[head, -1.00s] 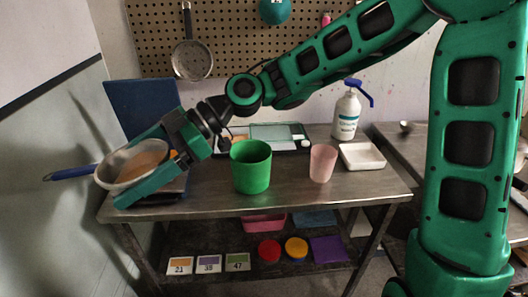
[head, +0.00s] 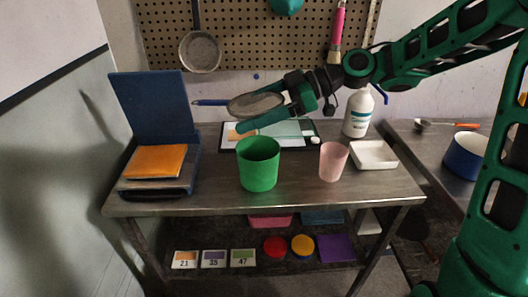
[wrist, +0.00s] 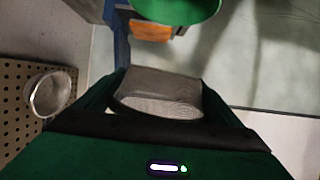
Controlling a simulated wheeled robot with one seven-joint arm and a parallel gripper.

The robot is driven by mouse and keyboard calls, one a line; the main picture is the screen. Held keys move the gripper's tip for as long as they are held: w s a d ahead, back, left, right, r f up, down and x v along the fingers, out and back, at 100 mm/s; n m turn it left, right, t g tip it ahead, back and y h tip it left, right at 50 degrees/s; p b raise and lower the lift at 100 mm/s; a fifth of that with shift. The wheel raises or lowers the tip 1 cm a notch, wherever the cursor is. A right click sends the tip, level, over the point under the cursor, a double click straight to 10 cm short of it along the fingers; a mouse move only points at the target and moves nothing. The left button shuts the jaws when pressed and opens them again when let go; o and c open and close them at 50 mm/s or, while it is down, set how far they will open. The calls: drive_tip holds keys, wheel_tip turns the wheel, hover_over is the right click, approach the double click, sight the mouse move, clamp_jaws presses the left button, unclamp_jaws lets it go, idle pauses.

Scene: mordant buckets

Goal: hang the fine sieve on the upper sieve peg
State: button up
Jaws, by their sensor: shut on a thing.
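The fine sieve, a mesh bowl (head: 255,104) with a blue handle (head: 210,102), is held by my gripper (head: 268,110). My gripper is shut on its bowl, and the handle points left. The sieve is in the air behind and above the green bucket, in front of the pegboard's lower edge. The wrist view shows its mesh (wrist: 160,88) between my fingers. Another sieve (head: 200,52) hangs on the pegboard (head: 270,45) at upper left, and also shows in the wrist view (wrist: 49,94). The upper sieve peg cannot be made out.
On the metal table stand the green bucket (head: 258,165), a pink cup (head: 333,161), a white tray (head: 374,155) and a spray bottle (head: 357,115). An orange book-like block (head: 155,161) lies at left by a blue panel (head: 155,105). A pink-handled tool (head: 338,25) hangs on the pegboard.

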wheel_tip(320, 180, down, 10)
drive_tip(key=shift+r, duration=0.15)
drive_tip(key=o, duration=1)
drive_tip(key=shift+d, duration=0.15)
approach(237, 150)
drive_tip(key=d, duration=0.3)
drive_tip(key=w+d, duration=0.1)
drive_tip(key=shift+d+r, duration=0.25)
drive_tip(key=shift+r, duration=0.15)
drive_tip(key=shift+w, duration=0.1)
